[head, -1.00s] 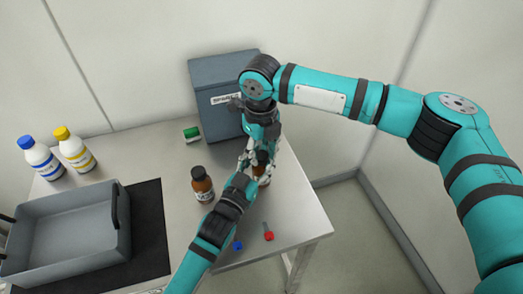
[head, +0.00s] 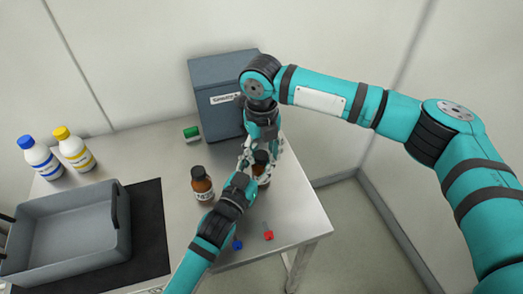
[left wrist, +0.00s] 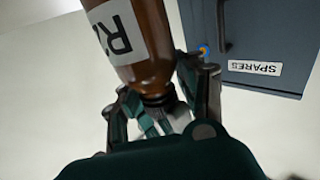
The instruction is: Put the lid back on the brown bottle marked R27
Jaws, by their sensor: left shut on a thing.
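The brown bottle marked R2, the rest of its label cut off (left wrist: 137,45), is upright at the table's right side; in the head view it shows as a brown bottle (head: 263,170) partly behind the grippers. A black lid (head: 261,157) sits at its mouth; whether it is fully seated I cannot tell. My left gripper (head: 250,174) is shut on the bottle near its shoulder; its fingers flank the bottle in the left wrist view. My right gripper (head: 262,150) points down over the bottle top, its fingers spread either side of the lid.
A second brown bottle with a black lid (head: 203,186) stands close left of my left gripper. A grey SPARES cabinet (head: 220,80) is behind. A green-topped item (head: 192,134), small blue (head: 238,245) and red (head: 268,235) pieces, two white bottles and a grey tray (head: 65,235) are on the table.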

